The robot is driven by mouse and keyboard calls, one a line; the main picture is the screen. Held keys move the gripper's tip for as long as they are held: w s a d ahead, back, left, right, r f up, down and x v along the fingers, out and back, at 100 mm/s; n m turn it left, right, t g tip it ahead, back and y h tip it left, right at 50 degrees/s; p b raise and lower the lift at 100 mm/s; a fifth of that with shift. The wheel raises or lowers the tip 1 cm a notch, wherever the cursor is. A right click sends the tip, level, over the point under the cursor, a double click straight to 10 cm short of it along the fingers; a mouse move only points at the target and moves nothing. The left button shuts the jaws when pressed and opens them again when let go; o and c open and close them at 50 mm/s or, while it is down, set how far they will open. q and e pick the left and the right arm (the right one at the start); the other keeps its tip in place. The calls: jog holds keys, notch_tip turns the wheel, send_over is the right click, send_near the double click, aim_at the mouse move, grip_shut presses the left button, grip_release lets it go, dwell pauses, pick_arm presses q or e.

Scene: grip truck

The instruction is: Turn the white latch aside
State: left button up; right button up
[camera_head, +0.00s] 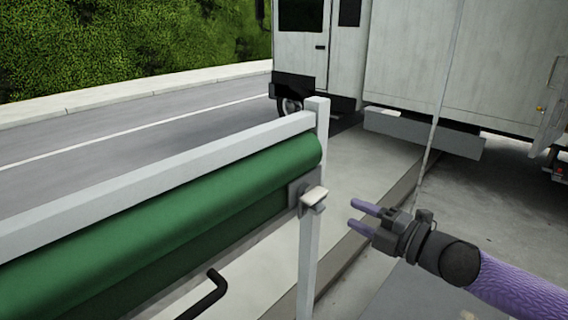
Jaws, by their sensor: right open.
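The white latch (314,196) is a small pale block on a grey bracket, at the right end of the green roller, by the white post. My right gripper (358,217) comes in from the right on a purple arm. Its two purple fingers point left toward the latch. They are spread apart and empty, with a small visible gap between them and the latch. My left gripper is not in view.
A green roller (170,205) lies under a white rail (160,167) that ends at a white post (310,250). A black bent handle (210,296) sticks out below the roller. A white truck (440,60) stands behind on the road. The pavement right of the post is clear.

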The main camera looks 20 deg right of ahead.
aim_at(321, 197)
jog(key=x, duration=0.8)
jog(key=shift+s+a+r, duration=0.1)
jog(key=shift+a+r, duration=0.3)
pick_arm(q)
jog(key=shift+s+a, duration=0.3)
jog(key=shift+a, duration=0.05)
pick_arm(e)
jog(key=shift+w+a+f, duration=0.15)
jog(key=shift+w+a, duration=0.15)
jog(key=shift+w, duration=0.35)
grip_shut()
